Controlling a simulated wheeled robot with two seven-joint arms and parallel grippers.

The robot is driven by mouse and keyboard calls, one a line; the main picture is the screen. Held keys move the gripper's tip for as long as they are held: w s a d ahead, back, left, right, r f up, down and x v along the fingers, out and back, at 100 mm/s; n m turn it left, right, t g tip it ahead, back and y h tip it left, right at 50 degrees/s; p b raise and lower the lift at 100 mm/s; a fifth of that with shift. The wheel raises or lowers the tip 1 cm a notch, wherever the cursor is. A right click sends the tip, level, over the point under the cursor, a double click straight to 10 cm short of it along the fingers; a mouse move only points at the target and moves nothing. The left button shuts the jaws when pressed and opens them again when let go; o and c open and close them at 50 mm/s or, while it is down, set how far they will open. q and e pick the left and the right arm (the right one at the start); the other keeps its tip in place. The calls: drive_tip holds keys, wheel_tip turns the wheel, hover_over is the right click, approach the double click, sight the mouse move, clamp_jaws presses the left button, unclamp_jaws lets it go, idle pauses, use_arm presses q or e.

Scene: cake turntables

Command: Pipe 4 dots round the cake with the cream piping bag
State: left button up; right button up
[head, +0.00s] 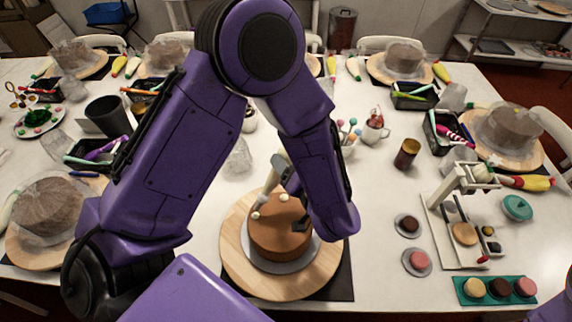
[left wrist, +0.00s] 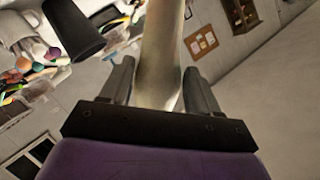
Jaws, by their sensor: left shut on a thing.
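The brown cake (head: 277,238) sits on a grey board on a round wooden turntable (head: 235,262). Two pale cream dots show on its top, one at the left edge (head: 256,215) and one at the back (head: 284,197). My left gripper (head: 281,177) is over the back of the cake, shut on the cream piping bag (head: 270,181). The bag is tilted, its tip low over the cake's back left; I cannot tell whether it touches. The bag also fills the gap between the fingers in the left wrist view (left wrist: 162,60). My arm hides part of the cake's right side. My right gripper is not in view.
Several wrapped cakes on wooden turntables stand around the table, one at left (head: 45,205) and one at right (head: 508,125). A cream-coloured stand (head: 455,215), a green tray (head: 495,290) and a brown-gold tin (head: 407,153) are on the right. A dark cup (head: 107,117) stands at left.

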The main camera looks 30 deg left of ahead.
use_arm(q)
drive_tip(key=s+d+f+b, duration=0.3)
drive_tip(key=d+b, duration=0.4)
drive_tip(key=d, duration=0.1)
drive_tip(key=shift+d+g+b, duration=0.3)
drive_tip(key=shift+d+b, duration=0.05)
drive_tip(key=shift+d, duration=0.05)
drive_tip(key=shift+f, duration=0.1)
drive_tip(key=c, duration=0.4)
drive_tip(key=shift+r+p, duration=0.35)
drive_tip(key=shift+p, duration=0.55)
idle(1.8)
